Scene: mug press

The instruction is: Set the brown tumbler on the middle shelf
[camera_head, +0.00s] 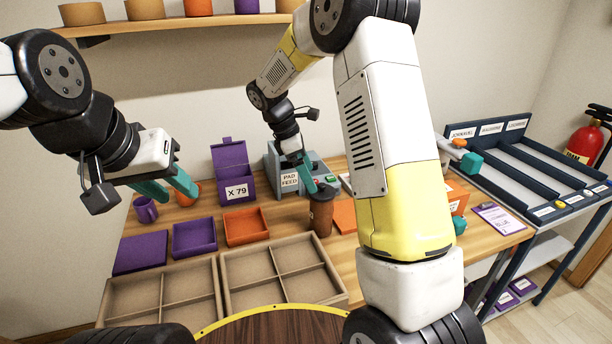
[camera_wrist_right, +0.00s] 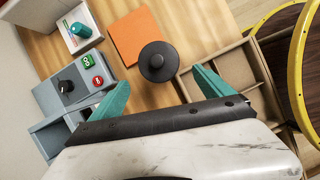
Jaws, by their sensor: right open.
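The brown tumbler (camera_head: 321,212) stands upright on the wooden table, behind the right-hand divided box. In the right wrist view its round black lid (camera_wrist_right: 157,62) is seen from above. My right gripper (camera_wrist_right: 160,84) is open, with its teal fingers apart and the lid ahead between them. In the head view the right gripper (camera_head: 308,178) is just above and left of the tumbler, and nothing is held. My left gripper (camera_head: 172,188) is open and empty over the table's left side. A wooden wall shelf (camera_head: 200,22) runs across the top left; I cannot tell whether it is the middle one.
Cups stand on the wall shelf. A grey pad machine (camera_head: 285,182), an X 79 purple box (camera_head: 235,185), purple trays (camera_head: 194,237), an orange tray (camera_head: 246,227) and cardboard divided boxes (camera_head: 280,275) crowd the table. My right arm hides part of the table's right side.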

